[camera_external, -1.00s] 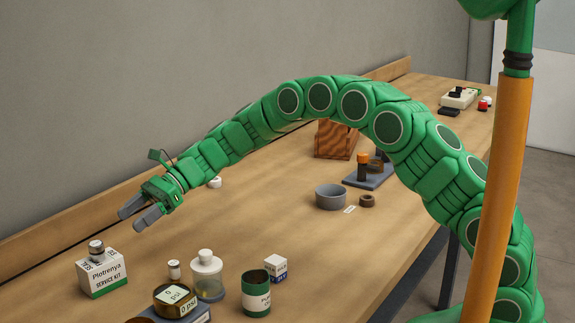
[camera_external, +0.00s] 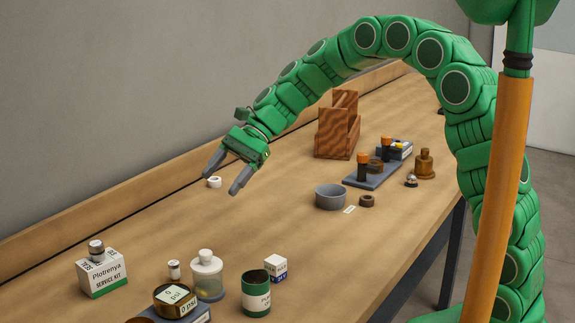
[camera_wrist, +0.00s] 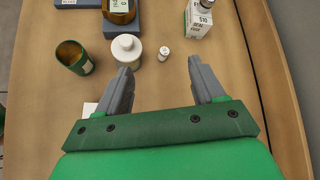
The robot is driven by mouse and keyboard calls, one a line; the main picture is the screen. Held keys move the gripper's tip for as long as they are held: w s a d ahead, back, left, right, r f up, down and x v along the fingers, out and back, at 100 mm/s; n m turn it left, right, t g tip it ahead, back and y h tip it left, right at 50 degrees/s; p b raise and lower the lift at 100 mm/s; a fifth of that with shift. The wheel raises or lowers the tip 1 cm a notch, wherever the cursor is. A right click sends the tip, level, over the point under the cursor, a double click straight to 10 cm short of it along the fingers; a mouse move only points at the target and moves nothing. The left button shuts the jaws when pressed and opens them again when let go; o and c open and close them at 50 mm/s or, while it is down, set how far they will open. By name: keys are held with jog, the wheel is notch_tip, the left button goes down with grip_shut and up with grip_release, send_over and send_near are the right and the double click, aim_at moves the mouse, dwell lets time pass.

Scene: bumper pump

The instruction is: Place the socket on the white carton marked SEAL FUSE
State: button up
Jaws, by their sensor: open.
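The white carton (camera_external: 103,275) with a green lower band stands at the left of the bench in the external view, its front reading Plotrenya SERVICE KIT. Its SEAL FUSE side shows in the wrist view (camera_wrist: 197,27). A short grey metal cylinder, apparently the socket (camera_external: 96,251), stands upright on the carton's top; only part of it shows at the wrist view's top edge (camera_wrist: 207,4). My gripper (camera_external: 227,173) is open and empty above the bench, well apart from the carton. Its two fingers also show spread in the wrist view (camera_wrist: 160,68).
A white-capped jar (camera_external: 207,280), a small vial (camera_external: 174,270), a gauge (camera_external: 175,299), a green can (camera_external: 256,297) and a small white box (camera_external: 276,267) stand near the front. A grey bowl (camera_external: 330,200) and wooden holder (camera_external: 336,134) stand farther back. The bench centre is clear.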

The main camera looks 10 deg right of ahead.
jog(key=s+d+n+t+h, duration=0.1)
jog(key=s+d, duration=0.6)
jog(key=d, duration=0.9)
jog(key=s+d+n+t+h, duration=0.1)
jog(key=s+d+n+h, duration=0.2)
jog(key=d, duration=1.4)
jog(key=s+d+n+t+h, duration=0.1)
jog(key=s+d+n+h, duration=0.2)
jog(key=s+d, duration=1)
jog(key=d+h, duration=0.2)
jog(key=d, duration=0.2)
jog(key=shift+s+r+t, duration=0.2)
jog(key=shift+r+t, duration=0.1)
jog(key=shift+r, duration=0.05)
